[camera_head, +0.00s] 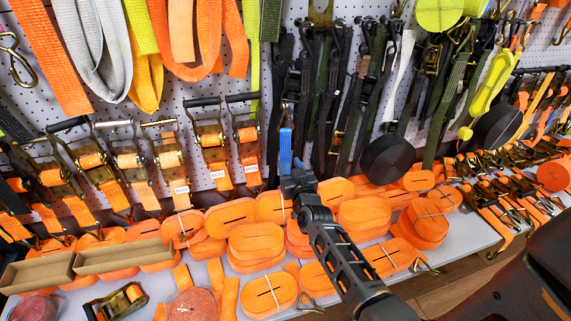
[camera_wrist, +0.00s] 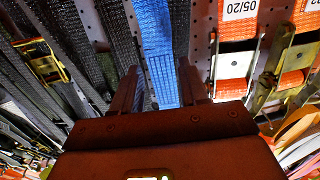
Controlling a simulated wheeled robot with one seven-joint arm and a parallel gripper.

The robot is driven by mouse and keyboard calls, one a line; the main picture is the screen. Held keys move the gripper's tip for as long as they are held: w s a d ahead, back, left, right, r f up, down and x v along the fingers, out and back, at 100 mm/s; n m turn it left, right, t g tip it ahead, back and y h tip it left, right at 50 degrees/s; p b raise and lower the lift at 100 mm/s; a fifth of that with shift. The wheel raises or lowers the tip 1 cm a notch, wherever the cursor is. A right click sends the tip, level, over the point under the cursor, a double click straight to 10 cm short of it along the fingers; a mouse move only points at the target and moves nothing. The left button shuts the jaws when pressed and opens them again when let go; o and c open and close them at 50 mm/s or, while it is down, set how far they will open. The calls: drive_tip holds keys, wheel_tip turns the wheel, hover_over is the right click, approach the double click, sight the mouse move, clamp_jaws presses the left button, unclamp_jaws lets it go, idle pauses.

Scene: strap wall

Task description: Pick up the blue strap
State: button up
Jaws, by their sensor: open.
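The blue strap (camera_head: 285,150) hangs upright from a hook on the pegboard wall, near the middle of the head view. In the wrist view the blue strap (camera_wrist: 157,45) runs down between the two fingers of my gripper (camera_wrist: 159,72). A gap shows between the strap and each finger, and my jaws are open. In the head view my gripper (camera_head: 295,178) is at the strap's lower end, which it partly hides. I cannot tell the exact depth between fingers and strap.
Dark straps (camera_head: 310,100) hang close on the right, and ratchets with orange straps (camera_head: 210,145) hang on the left. Several orange strap rolls (camera_head: 256,243) cover the shelf below. Cardboard trays (camera_head: 122,256) stand at the left. The wall area right around the strap is narrow.

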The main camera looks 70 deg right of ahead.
sight(286, 158)
drive_tip(key=x, duration=0.3)
drive_tip(key=shift+w+d+b, duration=0.15)
drive_tip(key=shift+d+b, duration=0.05)
drive_tip(key=shift+b, duration=0.1)
clamp_jaws()
